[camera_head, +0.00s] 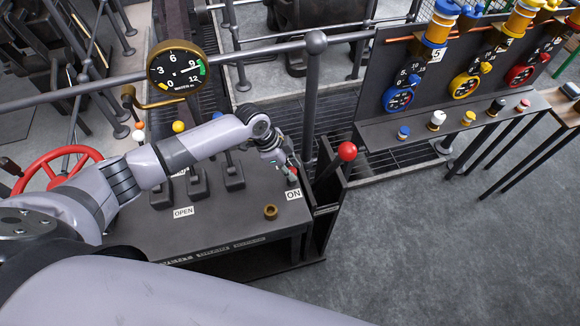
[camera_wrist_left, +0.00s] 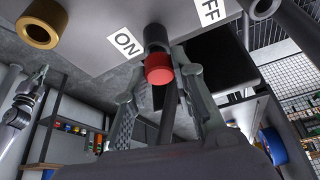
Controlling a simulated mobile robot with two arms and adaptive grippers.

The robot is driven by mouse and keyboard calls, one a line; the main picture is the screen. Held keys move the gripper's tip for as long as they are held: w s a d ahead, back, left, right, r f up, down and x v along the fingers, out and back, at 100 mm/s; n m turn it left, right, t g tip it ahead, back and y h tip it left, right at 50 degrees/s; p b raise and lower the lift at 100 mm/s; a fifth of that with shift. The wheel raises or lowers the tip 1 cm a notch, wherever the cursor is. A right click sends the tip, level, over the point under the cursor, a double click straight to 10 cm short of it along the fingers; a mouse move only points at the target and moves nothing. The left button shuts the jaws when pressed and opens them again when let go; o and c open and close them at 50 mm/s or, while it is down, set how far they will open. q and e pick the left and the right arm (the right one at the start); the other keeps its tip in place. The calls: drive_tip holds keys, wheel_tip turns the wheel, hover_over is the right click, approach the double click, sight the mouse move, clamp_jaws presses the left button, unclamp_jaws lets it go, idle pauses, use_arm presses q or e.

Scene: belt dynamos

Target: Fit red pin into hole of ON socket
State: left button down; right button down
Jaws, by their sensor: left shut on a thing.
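My left gripper (camera_head: 287,170) is over the right end of the dark console, just above the ON label (camera_head: 293,194). It is shut on the red pin (camera_head: 293,171), which is small in the head view. In the left wrist view the red pin (camera_wrist_left: 158,69) is by the fingertips, with a dark cylindrical part beyond its red part. A brass ring socket (camera_head: 270,212) sits on the console below and left of the ON label. It also shows at the upper left of the left wrist view (camera_wrist_left: 40,24). The pin is apart from this ring.
A red-knobbed lever (camera_head: 347,151) stands just right of the gripper. A second ring (camera_wrist_left: 262,6) is near the OFF label. Something possibly my right gripper (camera_wrist_left: 18,112) shows unclearly.

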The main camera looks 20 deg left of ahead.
use_arm(q)
drive_tip(key=shift+f, duration=0.5)
drive_tip(key=c, duration=1.3)
unclamp_jaws()
drive_tip(key=v, duration=1.2)
